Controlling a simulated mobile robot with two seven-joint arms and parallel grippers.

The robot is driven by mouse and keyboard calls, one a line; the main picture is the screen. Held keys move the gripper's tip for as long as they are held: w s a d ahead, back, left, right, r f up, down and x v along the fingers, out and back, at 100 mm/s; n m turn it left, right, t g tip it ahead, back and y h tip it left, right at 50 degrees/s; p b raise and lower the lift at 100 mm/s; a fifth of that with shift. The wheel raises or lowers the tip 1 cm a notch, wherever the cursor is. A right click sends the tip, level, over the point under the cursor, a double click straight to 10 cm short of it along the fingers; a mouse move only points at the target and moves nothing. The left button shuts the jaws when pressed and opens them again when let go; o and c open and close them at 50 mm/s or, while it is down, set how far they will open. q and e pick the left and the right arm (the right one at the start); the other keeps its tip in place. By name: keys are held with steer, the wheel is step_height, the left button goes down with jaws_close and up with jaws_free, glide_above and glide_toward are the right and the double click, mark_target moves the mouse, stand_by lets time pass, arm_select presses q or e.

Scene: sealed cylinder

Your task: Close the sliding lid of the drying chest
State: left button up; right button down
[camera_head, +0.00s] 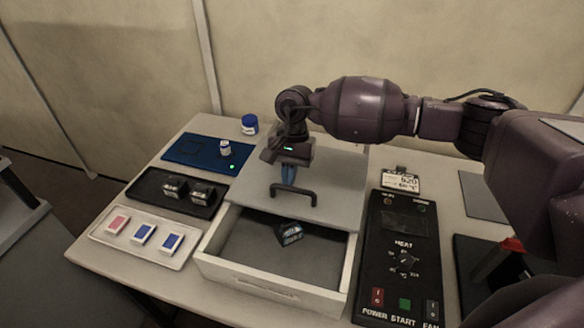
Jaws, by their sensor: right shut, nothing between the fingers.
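The drying chest is a light box (274,290) at the table's front middle. Its grey sliding lid (335,175) covers the rear part, and the front part is open. A dark bracket handle (309,203) stands at the lid's front edge. My right gripper (288,182) points down over the lid just behind the handle, fingers shut with nothing between them. Whether the fingertips touch the handle or the lid, I cannot tell. A small dark block-like item (290,233) lies in the open part of the chest. My left gripper is not in view.
A control panel (399,265) stands right of the chest, with a small display card (400,180) behind it. On the left are a blue mat (190,150), a black tray (150,190) with two dark items, and a white tray (105,238) with coloured packets. A blue-lidded jar (250,124) stands behind.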

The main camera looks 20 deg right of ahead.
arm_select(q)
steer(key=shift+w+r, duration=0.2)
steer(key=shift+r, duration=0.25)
arm_select(e)
steer(key=s+a, duration=0.9)
steer(key=s, duration=0.3)
steer(key=shift+s+a, duration=0.2)
steer(key=shift+s, duration=0.1)
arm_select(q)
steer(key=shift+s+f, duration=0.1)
